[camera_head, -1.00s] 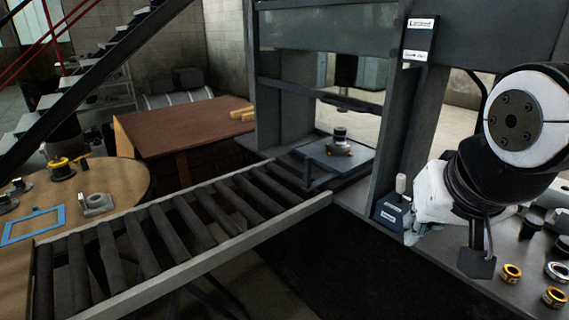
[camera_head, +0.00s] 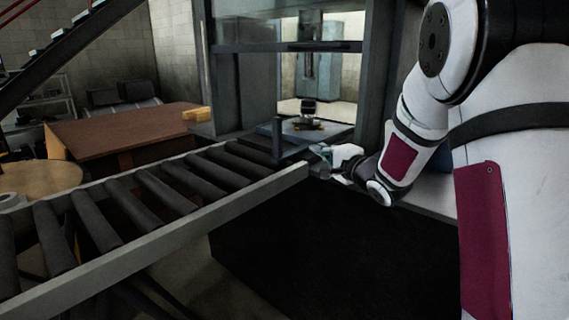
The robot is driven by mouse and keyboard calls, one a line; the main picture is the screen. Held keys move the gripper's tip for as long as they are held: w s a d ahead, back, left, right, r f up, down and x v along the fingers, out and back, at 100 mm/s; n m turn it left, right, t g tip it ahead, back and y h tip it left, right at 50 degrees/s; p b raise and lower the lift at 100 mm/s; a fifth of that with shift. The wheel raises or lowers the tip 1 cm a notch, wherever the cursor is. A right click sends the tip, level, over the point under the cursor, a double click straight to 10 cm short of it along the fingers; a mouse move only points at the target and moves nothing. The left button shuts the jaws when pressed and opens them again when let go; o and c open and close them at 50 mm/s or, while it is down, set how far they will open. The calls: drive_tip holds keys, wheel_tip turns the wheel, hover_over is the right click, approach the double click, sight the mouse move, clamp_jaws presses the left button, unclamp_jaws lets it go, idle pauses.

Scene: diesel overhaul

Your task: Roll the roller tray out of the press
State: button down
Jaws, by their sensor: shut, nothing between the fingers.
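The roller tray (camera_head: 318,133) is a flat blue-grey plate inside the press frame (camera_head: 236,80), at the inner end of the roller track (camera_head: 165,190). A dark upright piece (camera_head: 277,138) stands at its near left end. A small round part (camera_head: 308,116) with a dark top and a yellowish base sits on the tray. My gripper (camera_head: 316,158) is shut and empty at the front right of the tray, by the end of the track's rail. Its fingertips are small and dark here, and I cannot tell whether they touch the tray.
The track runs clear from the press to the lower left. A brown table (camera_head: 125,135) stands behind it, and a round wooden table (camera_head: 40,180) is at the left. My arm covers the right side. Dark open space lies below the press front.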

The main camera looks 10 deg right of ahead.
drive_tip(key=shift+y, duration=0.5)
drive_tip(key=w+a+b, duration=0.1)
drive_tip(key=w, duration=0.2)
drive_tip(key=w+a+f+b, duration=0.1)
drive_tip(key=w+a, duration=0.1)
drive_tip(key=w+a+b, duration=0.2)
drive_tip(key=w, duration=0.1)
drive_tip(key=shift+w+a+f, duration=0.1)
drive_tip(key=shift+w+f, duration=0.05)
drive_tip(key=shift+w, duration=0.15)
drive_tip(key=shift+s+a+b, duration=0.35)
drive_tip(key=shift+s+a, duration=0.15)
drive_tip(key=shift+a, duration=0.1)
